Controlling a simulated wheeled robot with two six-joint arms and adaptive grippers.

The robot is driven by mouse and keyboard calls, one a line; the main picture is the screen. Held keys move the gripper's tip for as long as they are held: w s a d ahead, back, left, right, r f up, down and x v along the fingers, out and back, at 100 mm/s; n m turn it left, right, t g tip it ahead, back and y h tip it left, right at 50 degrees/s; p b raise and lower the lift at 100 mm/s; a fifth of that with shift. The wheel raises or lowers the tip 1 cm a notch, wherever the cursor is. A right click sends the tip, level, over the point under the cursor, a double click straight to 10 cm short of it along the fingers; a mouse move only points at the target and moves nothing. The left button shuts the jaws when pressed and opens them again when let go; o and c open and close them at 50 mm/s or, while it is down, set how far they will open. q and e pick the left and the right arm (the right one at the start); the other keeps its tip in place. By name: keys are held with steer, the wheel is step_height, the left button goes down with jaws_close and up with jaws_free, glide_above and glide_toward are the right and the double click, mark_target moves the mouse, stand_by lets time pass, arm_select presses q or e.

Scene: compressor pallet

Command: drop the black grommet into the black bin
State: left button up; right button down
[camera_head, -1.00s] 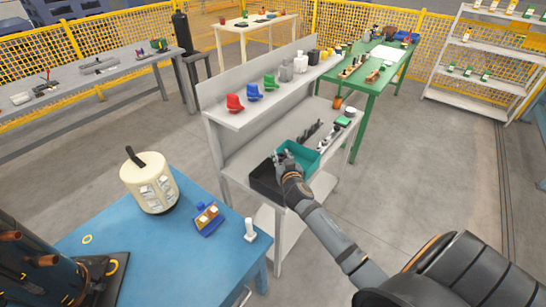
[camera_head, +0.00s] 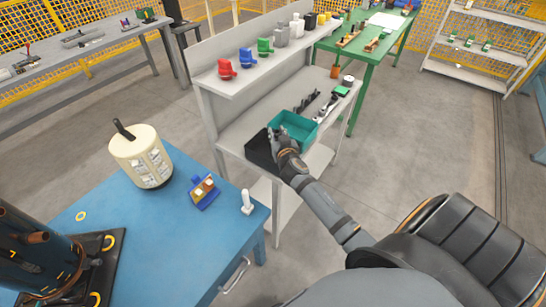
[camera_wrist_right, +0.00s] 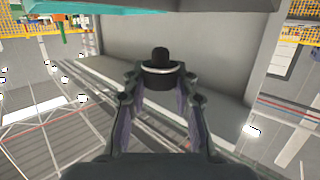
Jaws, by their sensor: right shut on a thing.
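The black bin (camera_head: 259,154) stands on the lower shelf of the grey workbench, left of a teal bin (camera_head: 305,124). My right gripper (camera_head: 275,134) is at the two bins, in front of where they meet; the head view does not show its exact height. In the right wrist view my right gripper (camera_wrist_right: 160,88) is shut on the black grommet (camera_wrist_right: 159,76), a dark round piece with a narrower stub on top, held between the fingertips. The grommet is too small to make out in the head view. My left gripper is not in view.
The upper shelf (camera_head: 236,78) holds red, blue and green parts above the bins. A blue table (camera_head: 150,235) at the lower left carries a cream cylinder (camera_head: 141,158) and small parts. Dark parts lie right of the teal bin. The floor to the right is clear.

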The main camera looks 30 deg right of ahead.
steer(key=c, duration=1)
jaws_free()
steer(key=shift+d, duration=0.1)
steer(key=shift+s, duration=0.1)
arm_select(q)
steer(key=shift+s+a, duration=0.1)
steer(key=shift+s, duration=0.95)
arm_select(e)
steer(key=v, duration=1.1)
steer(key=shift+s+a+r, duration=0.15)
steer(key=shift+s+a, duration=0.1)
steer(key=shift+s, duration=0.1)
